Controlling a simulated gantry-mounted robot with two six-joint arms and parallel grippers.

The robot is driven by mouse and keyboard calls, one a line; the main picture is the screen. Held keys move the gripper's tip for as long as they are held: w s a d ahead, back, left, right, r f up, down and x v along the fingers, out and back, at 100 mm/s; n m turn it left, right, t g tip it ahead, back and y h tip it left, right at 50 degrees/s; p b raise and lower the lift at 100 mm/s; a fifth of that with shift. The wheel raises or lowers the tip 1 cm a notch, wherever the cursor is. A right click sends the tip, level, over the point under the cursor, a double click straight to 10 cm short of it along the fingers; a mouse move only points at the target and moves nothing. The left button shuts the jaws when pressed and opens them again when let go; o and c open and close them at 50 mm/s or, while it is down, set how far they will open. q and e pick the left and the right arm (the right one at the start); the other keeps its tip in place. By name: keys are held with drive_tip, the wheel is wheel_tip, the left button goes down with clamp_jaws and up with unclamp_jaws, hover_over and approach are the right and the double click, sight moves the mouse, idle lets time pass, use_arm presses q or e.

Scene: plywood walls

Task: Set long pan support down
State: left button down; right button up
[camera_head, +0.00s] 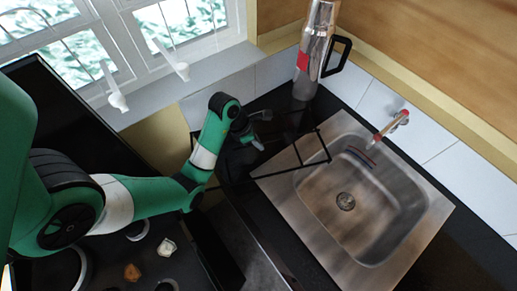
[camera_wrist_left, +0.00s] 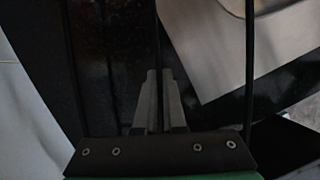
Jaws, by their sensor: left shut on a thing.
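The long pan support (camera_head: 325,146) is a thin black frame. In the head view its far end overhangs the left rim of the steel sink (camera_head: 412,190), and the rest is hard to see against the dark counter. My left gripper (camera_head: 254,140) is shut on it. In the left wrist view my left gripper's fingers (camera_wrist_left: 157,98) close around the middle bar of the pan support (camera_wrist_left: 157,38), with a side bar to each side. Whether the support touches the counter is hard to tell. My right gripper is not in view.
A steel flask with a black handle (camera_head: 314,58) stands at the back of the black counter. A tap (camera_head: 392,124) is behind the sink. A dark hob (camera_head: 118,256) with small food-like pieces lies at lower left. Windows (camera_head: 150,35) and tiled wall bound the back.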

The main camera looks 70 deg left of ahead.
use_arm(q)
wheel_tip(320, 180, down, 3)
drive_tip(key=shift+b, duration=0.35)
drive_tip(key=c, duration=1)
unclamp_jaws()
drive_tip(key=shift+f, duration=0.1)
